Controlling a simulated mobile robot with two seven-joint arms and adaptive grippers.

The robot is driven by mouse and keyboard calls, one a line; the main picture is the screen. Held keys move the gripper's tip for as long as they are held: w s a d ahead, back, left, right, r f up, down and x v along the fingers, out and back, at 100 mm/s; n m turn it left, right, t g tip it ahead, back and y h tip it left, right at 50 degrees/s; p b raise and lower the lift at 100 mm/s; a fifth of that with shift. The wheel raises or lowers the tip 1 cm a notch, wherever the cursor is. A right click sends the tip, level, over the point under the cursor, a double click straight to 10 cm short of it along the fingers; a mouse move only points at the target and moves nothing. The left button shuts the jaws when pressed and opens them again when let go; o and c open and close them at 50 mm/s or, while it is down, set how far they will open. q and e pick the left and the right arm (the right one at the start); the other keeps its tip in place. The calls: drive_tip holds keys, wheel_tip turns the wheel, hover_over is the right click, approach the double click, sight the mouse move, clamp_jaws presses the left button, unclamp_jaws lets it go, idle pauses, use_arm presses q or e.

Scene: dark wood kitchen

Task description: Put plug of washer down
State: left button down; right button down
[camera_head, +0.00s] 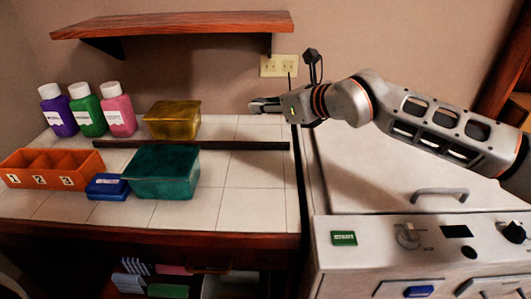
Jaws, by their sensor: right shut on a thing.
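My right arm reaches in from the right above the white washer (385,180). Its gripper (258,105) points left, over the back right of the tiled counter and just below the wall outlet (279,66). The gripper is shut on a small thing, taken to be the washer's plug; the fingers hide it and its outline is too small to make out. A thin dark line rises beside the gripper in front of the outlet; I cannot tell whether it is the cord. My left gripper is not in view.
A teal box (163,173), a yellow box (173,119), several bottles (87,112), a blue box (107,187) and an orange divided tray (52,170) stand on the counter's left. A wooden shelf (170,24) hangs above. Bare tiles (240,200) lie at the counter's right.

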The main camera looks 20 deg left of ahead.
hover_over(265, 161)
wheel_tip(265, 161, down, 8)
drive_tip(key=shift+s+f+b, duration=0.1)
drive_tip(key=shift+f+b, duration=0.15)
drive_tip(key=shift+b, duration=0.1)
wheel_tip(265, 161, down, 5)
drive_tip(key=shift+r+b, duration=0.1)
drive_tip(key=shift+b, duration=0.25)
drive_tip(key=shift+f, duration=0.85)
drive_tip(key=c, duration=1.7)
unclamp_jaws()
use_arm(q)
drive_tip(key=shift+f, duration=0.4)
